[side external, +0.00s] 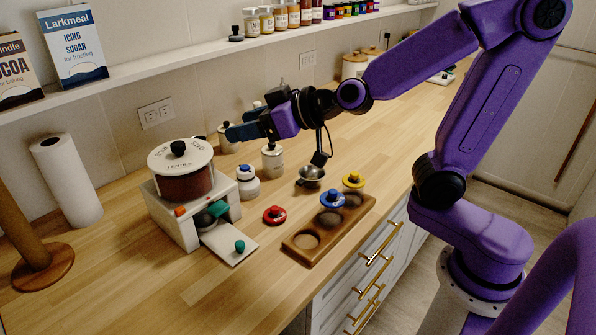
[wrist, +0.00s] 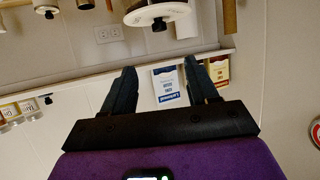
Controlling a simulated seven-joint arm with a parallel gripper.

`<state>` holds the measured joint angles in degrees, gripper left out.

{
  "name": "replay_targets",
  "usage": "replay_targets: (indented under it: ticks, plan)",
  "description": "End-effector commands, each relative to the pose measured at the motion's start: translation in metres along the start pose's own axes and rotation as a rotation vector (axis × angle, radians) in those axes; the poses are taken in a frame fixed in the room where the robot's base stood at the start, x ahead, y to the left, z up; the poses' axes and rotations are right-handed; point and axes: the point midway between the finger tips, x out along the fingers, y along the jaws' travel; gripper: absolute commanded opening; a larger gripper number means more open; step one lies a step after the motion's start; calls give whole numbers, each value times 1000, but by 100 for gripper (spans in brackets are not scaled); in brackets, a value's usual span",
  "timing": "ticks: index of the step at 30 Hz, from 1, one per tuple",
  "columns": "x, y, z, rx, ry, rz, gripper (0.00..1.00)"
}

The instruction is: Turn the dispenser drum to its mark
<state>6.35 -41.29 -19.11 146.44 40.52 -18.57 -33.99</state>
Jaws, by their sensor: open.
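The dispenser has a brown drum (side external: 186,186) under a round white lid with a black knob (side external: 178,148). Words run around the lid; "LENTILS" and "OATS" are readable. The drum sits in a white housing (side external: 172,224) with an orange mark (side external: 181,211) on its front below the drum. The lid's edge and knob also show at the top of the wrist view (wrist: 157,14). My gripper (side external: 236,132) is open and empty, in the air to the right of the lid and a little above it, apart from it. Its two fingers show spread in the wrist view (wrist: 161,88).
A white jar with a blue knob (side external: 246,182) and other jars stand right of the dispenser. A paper roll (side external: 68,182) stands left. A shelf (side external: 130,82) runs behind.

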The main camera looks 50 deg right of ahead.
Motion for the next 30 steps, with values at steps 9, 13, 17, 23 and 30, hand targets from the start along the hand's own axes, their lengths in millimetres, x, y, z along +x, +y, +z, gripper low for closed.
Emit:
replay_targets:
  ticks: [9, 13, 17, 23, 30]
  plan:
    - [-4, -44, 10, -26, -153, -210, 59]
    - [-9, -59, 18, -45, -231, -282, 59]
    - [-16, -71, 26, -69, -314, -339, 59]
    - [-30, -83, 40, -113, -448, -400, 59]
    - [-50, -86, 56, -177, -612, -426, 59]
